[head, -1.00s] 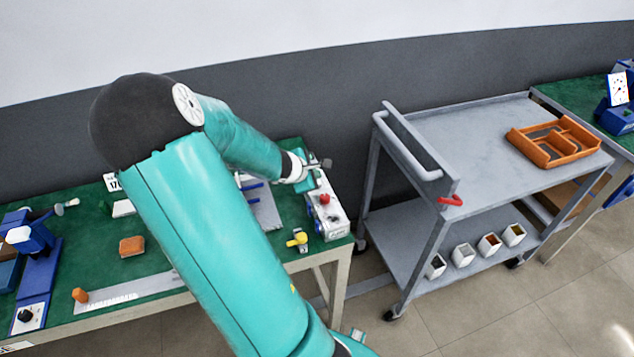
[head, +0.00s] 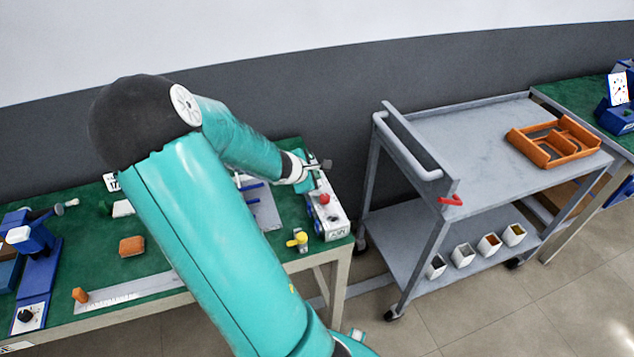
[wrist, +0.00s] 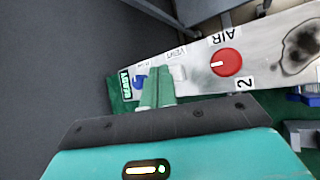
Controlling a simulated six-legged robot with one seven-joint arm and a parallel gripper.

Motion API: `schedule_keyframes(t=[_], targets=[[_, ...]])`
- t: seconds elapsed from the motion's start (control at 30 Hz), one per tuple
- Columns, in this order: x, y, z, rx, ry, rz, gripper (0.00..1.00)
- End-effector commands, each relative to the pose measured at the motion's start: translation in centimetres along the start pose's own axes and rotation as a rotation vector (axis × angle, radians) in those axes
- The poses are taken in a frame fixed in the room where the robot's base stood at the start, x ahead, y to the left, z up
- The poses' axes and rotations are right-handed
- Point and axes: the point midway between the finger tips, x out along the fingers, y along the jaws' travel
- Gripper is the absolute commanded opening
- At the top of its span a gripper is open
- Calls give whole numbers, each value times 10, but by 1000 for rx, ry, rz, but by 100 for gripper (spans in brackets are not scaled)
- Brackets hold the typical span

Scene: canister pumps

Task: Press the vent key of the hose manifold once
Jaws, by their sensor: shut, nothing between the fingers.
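The hose manifold (head: 334,228) is a long white box at the right end of the green bench, with a red knob (head: 325,199) on top. In the wrist view, the manifold (wrist: 203,71) runs across the upper right, with the red knob (wrist: 227,62) beside the word AIR. A pale key (wrist: 180,73) and a blue part (wrist: 138,81) sit near its left end; their small labels are too blurred to read. My gripper (wrist: 156,82) is shut and empty, its green fingertips over the manifold between these two. Contact cannot be told. In the head view my gripper (head: 315,172) is partly hidden.
A yellow fitting (head: 298,241) stands at the bench's front edge, left of the manifold. A grey cart (head: 470,140) with an orange tray (head: 556,143) stands to the right. An orange block (head: 132,246) lies on the bench at left.

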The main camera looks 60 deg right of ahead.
Motion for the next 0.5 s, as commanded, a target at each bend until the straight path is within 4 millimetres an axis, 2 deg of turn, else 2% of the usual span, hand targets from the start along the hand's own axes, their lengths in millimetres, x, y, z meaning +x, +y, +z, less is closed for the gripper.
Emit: schedule_keyframes(t=[0.5], targets=[[4,-4,-3,-1,0,-1,0]])
